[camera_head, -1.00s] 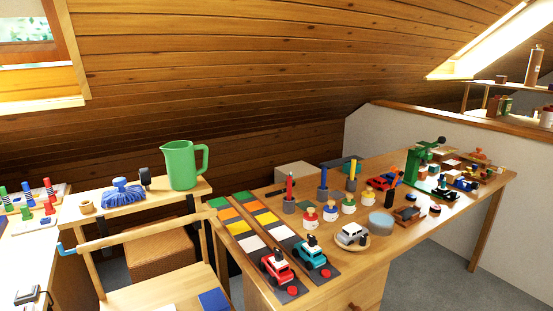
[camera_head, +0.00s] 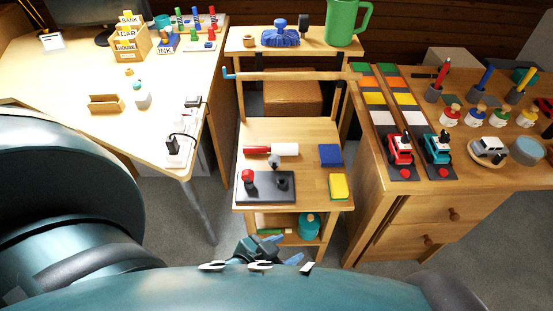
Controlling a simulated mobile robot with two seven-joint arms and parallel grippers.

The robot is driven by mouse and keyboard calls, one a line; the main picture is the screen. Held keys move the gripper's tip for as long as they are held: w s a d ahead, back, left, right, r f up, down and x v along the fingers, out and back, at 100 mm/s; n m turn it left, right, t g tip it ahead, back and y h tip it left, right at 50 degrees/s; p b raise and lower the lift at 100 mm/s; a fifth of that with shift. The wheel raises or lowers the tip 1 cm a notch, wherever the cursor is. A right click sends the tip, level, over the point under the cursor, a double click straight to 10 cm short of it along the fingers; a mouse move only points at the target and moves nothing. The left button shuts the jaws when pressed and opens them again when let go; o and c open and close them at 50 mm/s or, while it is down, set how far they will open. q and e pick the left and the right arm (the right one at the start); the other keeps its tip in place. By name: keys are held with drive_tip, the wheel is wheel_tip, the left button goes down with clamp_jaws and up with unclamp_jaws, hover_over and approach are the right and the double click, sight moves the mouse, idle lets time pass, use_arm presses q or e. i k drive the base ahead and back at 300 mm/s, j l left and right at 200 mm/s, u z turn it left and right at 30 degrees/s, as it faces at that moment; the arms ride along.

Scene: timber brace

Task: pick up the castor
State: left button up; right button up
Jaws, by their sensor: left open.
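A small grey and dark piece (camera_head: 274,161), which looks like the castor, is on the middle shelf of the wooden trolley (camera_head: 310,135). It lies just below the red-handled white roller and above a dark tray; its details are too small to be sure. My left gripper (camera_head: 284,248) shows at the bottom middle, in front of the trolley's lower shelf. It is open, with its bluish fingers apart, and it is clear of the castor. My teal arm hides part of the gripper. My right gripper is not in view.
Desks (camera_head: 60,95) flank the trolley.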

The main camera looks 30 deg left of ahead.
sight(274, 160)
drive_tip(key=j+u, duration=0.15)
drive_tip(key=u, duration=0.9)
